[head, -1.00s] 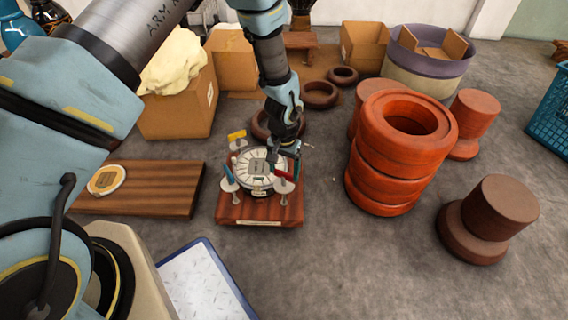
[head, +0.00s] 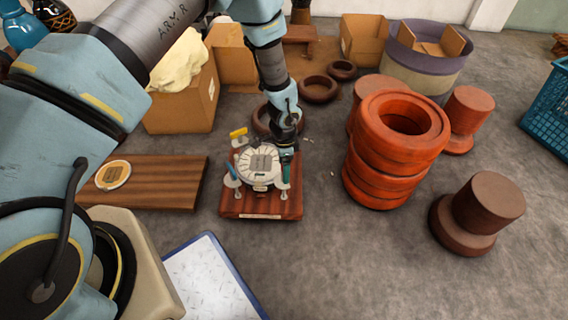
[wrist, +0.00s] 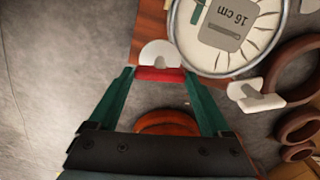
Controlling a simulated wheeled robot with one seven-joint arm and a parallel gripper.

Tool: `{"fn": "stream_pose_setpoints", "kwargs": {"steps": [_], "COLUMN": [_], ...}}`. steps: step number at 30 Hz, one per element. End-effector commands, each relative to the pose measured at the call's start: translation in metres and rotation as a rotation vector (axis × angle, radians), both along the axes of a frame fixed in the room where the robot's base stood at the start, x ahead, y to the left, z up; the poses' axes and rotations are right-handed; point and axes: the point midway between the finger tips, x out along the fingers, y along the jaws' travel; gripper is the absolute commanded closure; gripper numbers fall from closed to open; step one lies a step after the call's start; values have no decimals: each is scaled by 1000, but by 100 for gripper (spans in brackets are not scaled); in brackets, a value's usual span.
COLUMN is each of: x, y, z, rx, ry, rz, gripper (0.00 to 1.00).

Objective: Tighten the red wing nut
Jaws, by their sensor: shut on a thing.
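The red wing nut (wrist: 159,74) is a flat red bar beside a white half-round lug (wrist: 160,54) at the rim of the drum head in the wrist view. My gripper (wrist: 159,75) has its two green fingers at the ends of the red bar and is shut on it. In the head view my gripper (head: 286,158) is at the right side of the round drum (head: 260,180), and the red wing nut is hidden there. A yellow wing nut (head: 238,132) and a teal one (head: 232,171) stand around the drum.
The drum sits on a reddish wooden base (head: 262,209) on the grey floor. Stacked orange rings (head: 385,180) stand close to the right. A wooden board (head: 160,190) with a round disc (head: 113,175) lies left. Brown rings (head: 319,89) lie behind.

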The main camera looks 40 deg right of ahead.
Motion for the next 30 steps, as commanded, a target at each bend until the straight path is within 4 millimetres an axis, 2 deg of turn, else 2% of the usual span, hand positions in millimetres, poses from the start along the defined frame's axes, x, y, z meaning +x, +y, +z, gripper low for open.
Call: {"fn": "stream_pose_setpoints", "kwargs": {"steps": [9,15,30], "x": [0,0,0], "y": [0,1,0], "z": [2,1,0], "rx": [0,0,0], "ry": [0,1,0], "rz": [-240,-334,-396], "gripper": [73,73,73]}}
